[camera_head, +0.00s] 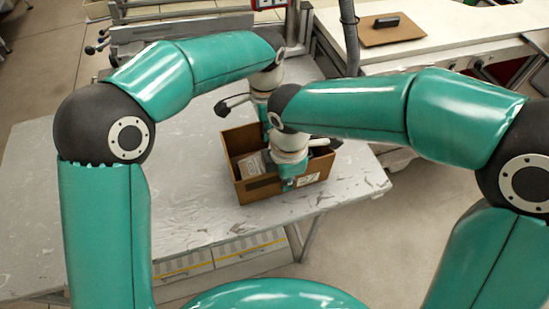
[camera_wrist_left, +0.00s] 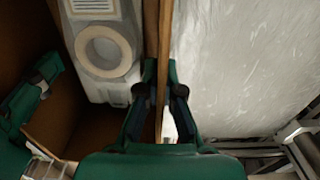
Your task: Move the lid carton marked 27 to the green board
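The carton (camera_head: 259,190) is an open brown box on the grey table, with a pale label on its near wall, too small to read. My left gripper (camera_head: 266,130) is at its far wall. In the left wrist view its fingers (camera_wrist_left: 160,92) lie on either side of the thin carton wall (camera_wrist_left: 165,30), close against it. My right gripper (camera_head: 288,184) is at the near wall, one finger outside it; it also shows in the left wrist view (camera_wrist_left: 32,98), but its grip is unclear. I cannot make out a green board.
A pale grey piece with a round ring (camera_wrist_left: 103,48) lies inside the carton. The table (camera_head: 190,190) is bare to the left of the carton. A white bench (camera_head: 450,50) at the back right carries a brown board (camera_head: 385,36) with a black object (camera_head: 387,21). A grey post stands behind.

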